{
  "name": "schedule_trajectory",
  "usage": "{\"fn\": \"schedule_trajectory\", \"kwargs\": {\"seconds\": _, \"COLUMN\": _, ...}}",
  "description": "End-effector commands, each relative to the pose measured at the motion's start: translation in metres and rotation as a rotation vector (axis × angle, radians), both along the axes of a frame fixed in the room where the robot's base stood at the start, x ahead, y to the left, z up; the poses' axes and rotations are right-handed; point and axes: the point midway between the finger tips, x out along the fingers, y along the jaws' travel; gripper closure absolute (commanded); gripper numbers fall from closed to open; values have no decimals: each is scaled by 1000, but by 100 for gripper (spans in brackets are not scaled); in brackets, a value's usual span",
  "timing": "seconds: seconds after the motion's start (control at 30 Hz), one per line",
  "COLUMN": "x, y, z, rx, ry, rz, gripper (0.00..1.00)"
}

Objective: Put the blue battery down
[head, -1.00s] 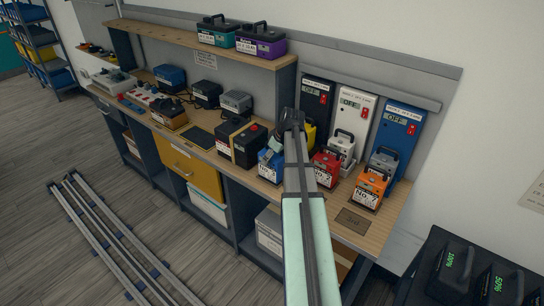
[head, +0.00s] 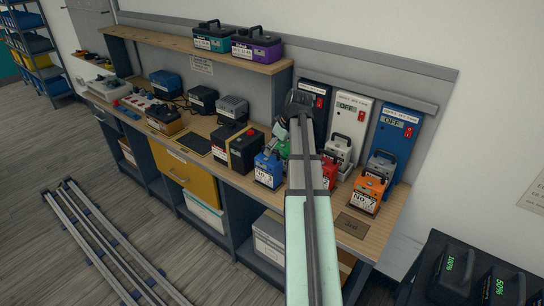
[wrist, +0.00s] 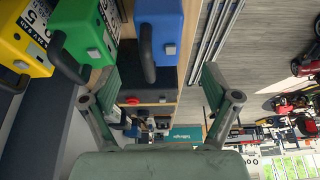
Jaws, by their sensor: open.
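The blue battery (head: 268,172), with a dark handle and a white label, stands upright on the wooden bench (head: 236,180), just left of my arm in the head view. In the wrist view the blue battery (wrist: 160,35) and its handle lie ahead, between the lines of my two fingers. My gripper (wrist: 157,80) is open, its fingers spread apart with nothing held. In the head view the gripper is mostly hidden behind my arm's end, above and behind the battery.
A green battery (wrist: 92,30) stands close beside the blue one, with a yellow battery (wrist: 25,40) beyond it. Red (head: 328,172) and orange (head: 368,190) batteries stand to the right. Charger cabinets (head: 352,118) rise behind.

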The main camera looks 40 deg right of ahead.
Motion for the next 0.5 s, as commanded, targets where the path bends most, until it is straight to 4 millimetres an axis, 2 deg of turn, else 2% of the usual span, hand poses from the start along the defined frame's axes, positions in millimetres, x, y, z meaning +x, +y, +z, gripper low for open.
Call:
{"fn": "schedule_trajectory", "kwargs": {"seconds": 0.2, "x": -9, "y": -3, "z": 22, "rx": -1, "ry": -1, "rz": 0, "gripper": 13}}
{"fn": "schedule_trajectory", "kwargs": {"seconds": 0.5, "x": -11, "y": -3, "z": 29, "rx": 1, "ry": 0, "rz": 0, "gripper": 13}}
